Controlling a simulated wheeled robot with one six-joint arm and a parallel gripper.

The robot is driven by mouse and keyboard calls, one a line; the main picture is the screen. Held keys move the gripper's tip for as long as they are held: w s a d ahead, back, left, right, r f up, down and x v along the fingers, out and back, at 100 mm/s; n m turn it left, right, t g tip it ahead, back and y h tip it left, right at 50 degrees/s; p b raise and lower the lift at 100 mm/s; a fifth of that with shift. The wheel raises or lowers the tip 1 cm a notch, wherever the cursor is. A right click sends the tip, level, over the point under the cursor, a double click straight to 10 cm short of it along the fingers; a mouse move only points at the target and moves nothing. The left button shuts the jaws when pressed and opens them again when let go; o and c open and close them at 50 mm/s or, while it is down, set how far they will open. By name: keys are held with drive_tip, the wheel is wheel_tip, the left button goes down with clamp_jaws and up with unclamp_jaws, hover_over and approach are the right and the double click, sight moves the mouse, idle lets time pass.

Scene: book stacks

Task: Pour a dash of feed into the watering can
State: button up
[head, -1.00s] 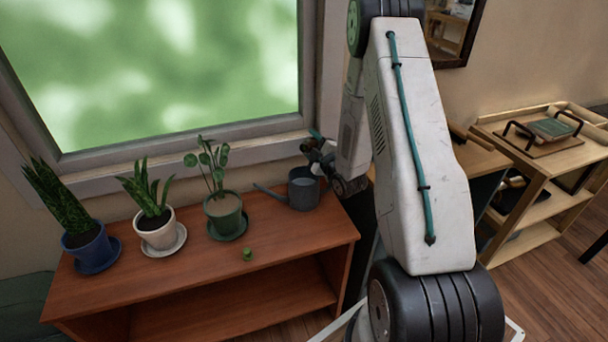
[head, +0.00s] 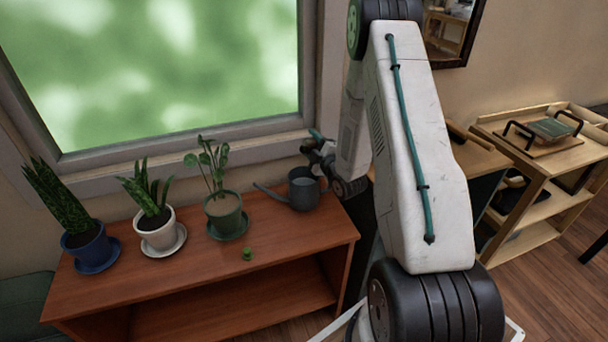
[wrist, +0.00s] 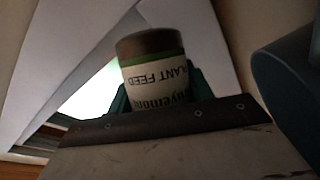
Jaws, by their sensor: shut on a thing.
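The grey watering can (head: 303,193) stands on the right end of the wooden bench, its spout pointing left. My gripper (head: 316,146) is just above and behind the can, partly hidden by my arm. In the wrist view its green fingers are shut on the plant feed bottle (wrist: 155,75), which has a pale label, a green band and a brown end. The label lettering looks upside down there. A dark rounded surface, seemingly the watering can (wrist: 292,90), fills the right edge of that view. A small green cap (head: 247,254) lies on the bench front. No flowing feed is visible.
Three potted plants stand on the bench left of the can: a green pot (head: 224,214), a white pot (head: 157,232) and a blue pot (head: 90,250). The window (head: 160,70) is behind them. A wooden shelf unit (head: 545,180) stands at right.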

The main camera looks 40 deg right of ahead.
drive_tip(key=shift+w+d+f+n+t, duration=0.1)
drive_tip(key=shift+d+f+n+t, duration=0.1)
drive_tip(key=shift+n, duration=0.3)
drive_tip(key=shift+d+f+n+t, duration=0.1)
drive_tip(key=shift+n+t, duration=0.1)
drive_tip(key=shift+n, duration=0.3)
idle(2.1)
drive_tip(key=shift+r+n+y, duration=0.3)
drive_tip(key=shift+n, duration=0.1)
idle(1.0)
